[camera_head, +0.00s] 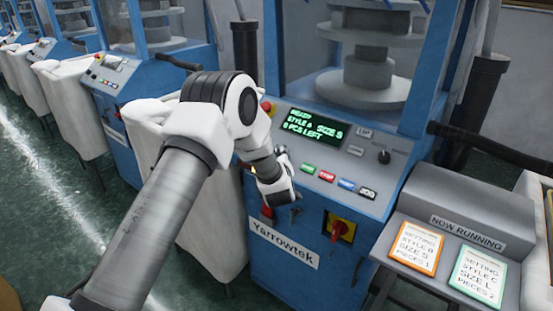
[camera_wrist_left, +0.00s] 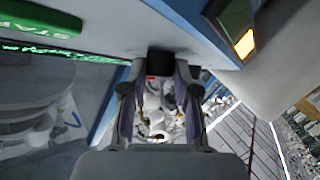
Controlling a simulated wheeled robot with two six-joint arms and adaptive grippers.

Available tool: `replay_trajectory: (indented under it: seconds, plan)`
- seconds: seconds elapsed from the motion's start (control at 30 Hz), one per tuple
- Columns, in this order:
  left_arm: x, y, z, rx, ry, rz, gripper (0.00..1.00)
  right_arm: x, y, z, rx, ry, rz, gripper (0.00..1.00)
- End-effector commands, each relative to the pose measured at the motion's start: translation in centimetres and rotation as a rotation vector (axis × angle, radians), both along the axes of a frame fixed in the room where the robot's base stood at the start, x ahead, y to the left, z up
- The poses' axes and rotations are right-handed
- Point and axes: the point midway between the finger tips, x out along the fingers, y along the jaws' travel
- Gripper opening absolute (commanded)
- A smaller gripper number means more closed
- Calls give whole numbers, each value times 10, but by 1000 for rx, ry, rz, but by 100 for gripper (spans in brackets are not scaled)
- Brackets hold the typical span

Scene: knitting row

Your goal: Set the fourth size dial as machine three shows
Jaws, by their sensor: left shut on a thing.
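The nearest blue knitting machine has a sloped grey console (camera_head: 335,175). Its green-lit display (camera_head: 317,126) appears to read READY, a style, SIZE S and 6 PCS LEFT. My left gripper (camera_head: 282,160) is at the console's left part, left of the green START button (camera_head: 308,168). In the left wrist view its fingers (camera_wrist_left: 160,78) are shut on a dark knob (camera_wrist_left: 160,62) on the panel, apparently the size dial. The head view hides this knob behind the gripper. My right gripper is not in view.
Several buttons and a black knob (camera_head: 384,157) lie to the right. A red-yellow switch (camera_head: 340,228) is below. An orange-framed card (camera_head: 416,246) and a green-framed card (camera_head: 478,278) lie under a NOW RUNNING sign (camera_head: 467,233). Other machines stand left.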

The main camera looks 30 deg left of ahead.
Motion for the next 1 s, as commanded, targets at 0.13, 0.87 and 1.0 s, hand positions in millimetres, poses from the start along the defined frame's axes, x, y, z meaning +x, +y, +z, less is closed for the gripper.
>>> replay_trajectory:
  seconds: [0.13, 0.87, 1.0]
  plan:
    - [1, -1, 1, -41, 3, 51, 0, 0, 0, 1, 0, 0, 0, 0]
    - [1, -1, 0, -77, 7, 96, 55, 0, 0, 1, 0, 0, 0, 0]
    - [1, -1, 1, -76, 8, 96, 55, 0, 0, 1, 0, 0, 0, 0]
